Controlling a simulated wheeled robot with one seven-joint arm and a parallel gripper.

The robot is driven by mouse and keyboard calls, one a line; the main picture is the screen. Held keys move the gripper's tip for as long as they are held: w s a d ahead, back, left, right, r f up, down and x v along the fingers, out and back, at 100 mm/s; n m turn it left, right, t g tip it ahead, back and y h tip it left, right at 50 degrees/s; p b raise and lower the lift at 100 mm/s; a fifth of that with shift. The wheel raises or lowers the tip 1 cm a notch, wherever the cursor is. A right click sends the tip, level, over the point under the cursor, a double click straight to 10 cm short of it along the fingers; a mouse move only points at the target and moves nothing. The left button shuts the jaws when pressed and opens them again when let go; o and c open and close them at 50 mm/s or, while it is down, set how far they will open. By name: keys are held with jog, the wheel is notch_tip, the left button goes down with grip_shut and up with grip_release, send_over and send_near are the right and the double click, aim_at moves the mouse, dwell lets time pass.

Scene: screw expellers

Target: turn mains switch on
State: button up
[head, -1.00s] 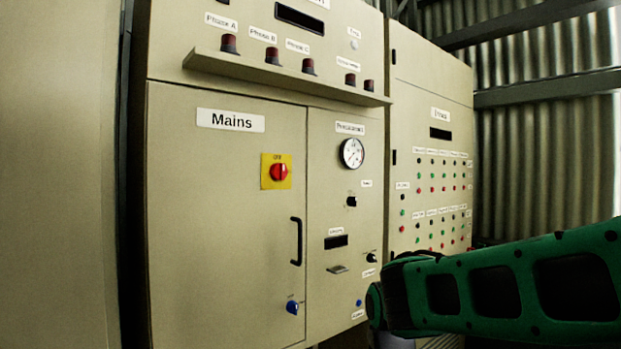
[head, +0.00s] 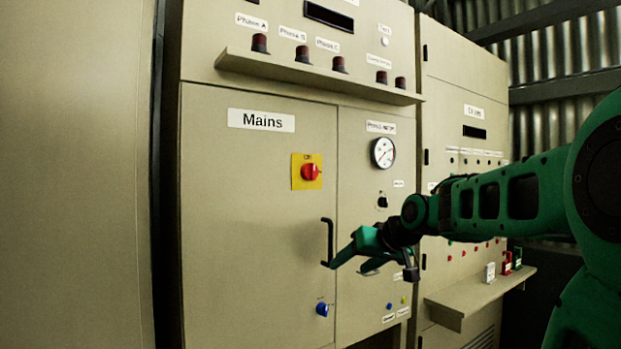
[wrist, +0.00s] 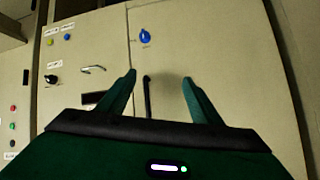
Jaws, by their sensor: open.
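The mains switch (head: 311,172) is a red rotary knob on a yellow plate, on the cabinet door labelled "Mains" (head: 261,121). It is not visible in the wrist view. My gripper (head: 345,269) is open and empty, below and a little right of the switch, in front of the door near its black handle (head: 328,232). In the wrist view my gripper's fingers (wrist: 158,77) are spread apart, and the handle (wrist: 147,96) shows between them. I cannot tell how far the fingers are from the door.
A blue knob (head: 322,309) sits low on the door; it also shows in the wrist view (wrist: 146,36). A shelf (head: 318,77) juts out above the door. A gauge (head: 383,153) is on the right panel. A lower ledge (head: 480,297) sticks out at right. The door's left part is clear.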

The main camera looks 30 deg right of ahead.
jog(key=w+d+r+n+t+y, duration=0.15)
jog(key=w+r+t, duration=0.35)
jog(key=r, duration=0.8)
jog(key=n+t+y, duration=0.1)
jog(key=t, duration=0.1)
send_near(315, 173)
jog(key=w, duration=0.6)
jog(key=w+a, duration=0.1)
jog(key=w, duration=0.2)
jog(key=shift+w+a, duration=0.1)
jog(key=shift+w, duration=0.15)
jog(key=shift+c, duration=0.3)
